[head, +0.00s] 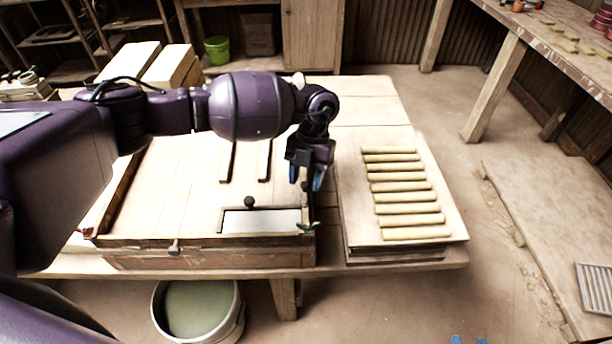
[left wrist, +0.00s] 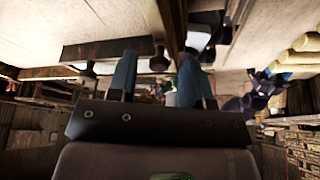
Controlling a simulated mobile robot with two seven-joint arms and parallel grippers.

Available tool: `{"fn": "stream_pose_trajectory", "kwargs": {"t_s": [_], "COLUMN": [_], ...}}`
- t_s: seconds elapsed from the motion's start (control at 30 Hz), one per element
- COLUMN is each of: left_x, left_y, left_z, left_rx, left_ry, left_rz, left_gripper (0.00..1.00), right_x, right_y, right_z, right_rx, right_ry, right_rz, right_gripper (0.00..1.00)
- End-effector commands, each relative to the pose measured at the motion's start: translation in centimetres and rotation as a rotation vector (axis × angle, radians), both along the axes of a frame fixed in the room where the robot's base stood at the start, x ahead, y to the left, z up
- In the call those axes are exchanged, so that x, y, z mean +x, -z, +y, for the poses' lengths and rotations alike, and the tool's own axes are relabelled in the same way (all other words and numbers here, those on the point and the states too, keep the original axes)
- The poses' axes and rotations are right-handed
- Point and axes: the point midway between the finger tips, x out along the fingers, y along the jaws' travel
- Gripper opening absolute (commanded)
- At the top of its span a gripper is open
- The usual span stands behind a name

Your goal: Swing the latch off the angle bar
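A dark angle bar (head: 222,221) edges a pale rectangle at the front right of the wooden press bed. A dark round knob (head: 249,202) stands at its back edge; a bar and knob also show in the left wrist view (left wrist: 158,51). A small green piece (head: 308,227) lies at the bed's front right corner; I cannot tell whether it is the latch. My left gripper (head: 306,180) is open and empty, pointing down above the bed's right edge, behind the green piece. Its blue fingers are apart in the left wrist view (left wrist: 157,80). Two separated blue tips of my right gripper (head: 467,340) show at the bottom edge.
A board with several yellowish rolls (head: 405,200) lies right of the bed. A bucket (head: 198,310) stands on the floor below the table front. A green pot (head: 217,50) is at the back.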

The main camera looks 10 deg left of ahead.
Motion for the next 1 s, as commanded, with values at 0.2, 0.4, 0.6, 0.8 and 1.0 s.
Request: {"fn": "stream_pose_trajectory", "kwargs": {"t_s": [0.2, 0.4, 0.6, 0.8, 1.0], "left_x": [0.2, 1.1, 2.5, 3.6, 4.1], "left_y": [-0.3, -2.5, -5.9, -8.6, -9.9], "left_z": [0.0, -0.1, -0.3, -0.5, -0.5], "left_rx": [0.0, -0.001, 0.001, 0.001, -0.001], "left_ry": [-0.001, -0.001, -0.001, -0.001, -0.001], "left_rz": [-0.001, -0.004, -0.003, -0.002, 0.0], "left_gripper": [0.46, 0.46, 0.46, 0.46, 0.46], "right_x": [-0.4, -1.0, -1.0, -0.7, -0.2], "right_y": [0.2, 0.5, 0.6, 0.6, 0.4], "right_z": [-0.1, -0.2, -0.2, -0.1, 0.0], "right_rx": [0.0, -0.001, -0.001, -0.001, 0.0], "right_ry": [0.002, 0.005, 0.005, 0.003, 0.001], "right_rz": [0.009, 0.019, 0.02, 0.015, 0.006], "right_gripper": [0.43, 0.43, 0.43, 0.43, 0.43]}}
